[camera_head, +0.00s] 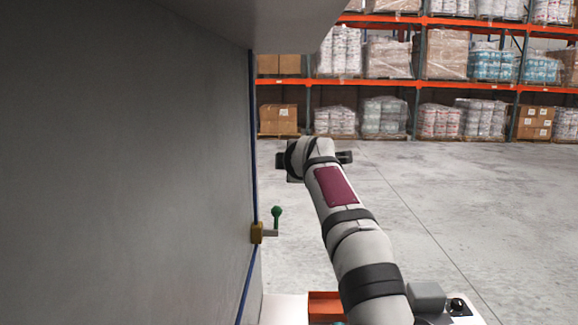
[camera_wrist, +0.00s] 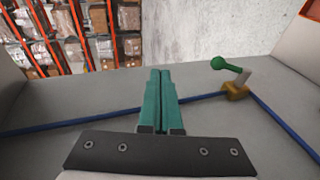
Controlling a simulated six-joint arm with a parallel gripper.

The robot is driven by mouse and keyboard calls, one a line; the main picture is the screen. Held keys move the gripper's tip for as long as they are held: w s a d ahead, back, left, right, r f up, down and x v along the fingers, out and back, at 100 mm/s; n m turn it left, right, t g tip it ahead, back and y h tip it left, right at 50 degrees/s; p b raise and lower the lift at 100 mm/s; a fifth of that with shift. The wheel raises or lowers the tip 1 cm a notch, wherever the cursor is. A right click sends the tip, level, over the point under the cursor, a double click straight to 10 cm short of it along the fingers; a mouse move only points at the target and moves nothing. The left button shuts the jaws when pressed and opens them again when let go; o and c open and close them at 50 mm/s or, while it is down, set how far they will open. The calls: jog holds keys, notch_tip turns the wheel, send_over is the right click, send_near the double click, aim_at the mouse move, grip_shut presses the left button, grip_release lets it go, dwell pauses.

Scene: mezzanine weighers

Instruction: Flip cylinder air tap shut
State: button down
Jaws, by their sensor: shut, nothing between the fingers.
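In the wrist view the brass body (camera_wrist: 236,91) and green knob (camera_wrist: 218,63) are right of my gripper (camera_wrist: 160,72). The teal fingers are shut together, empty, and apart from the tap. In the head view my arm hides the fingers.
The blue air line (camera_head: 253,150) runs along the large grey panel (camera_head: 120,170), which fills the left side. An orange-red tray or box (camera_head: 325,306) is low beside my arm. Pallet racks (camera_head: 420,83) stand far back. The concrete floor (camera_head: 470,200) on the right is clear.

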notch_tip(320, 180, down, 6)
jog(key=w+a+m+t, duration=0.1)
jog(key=a+m+t, duration=0.1)
jog(key=m, duration=0.4)
jog(key=s+d+f+m+t, duration=0.1)
jog(key=s+f+m+t, duration=0.3)
jog(key=s+f+m, duration=0.5)
jog(key=s+m, duration=0.2)
jog(key=m, duration=0.2)
jog(key=shift+d, duration=0.2)
jog(key=f+x, duration=0.2)
jog(key=x, duration=1.1)
jog(key=shift+w, duration=0.15)
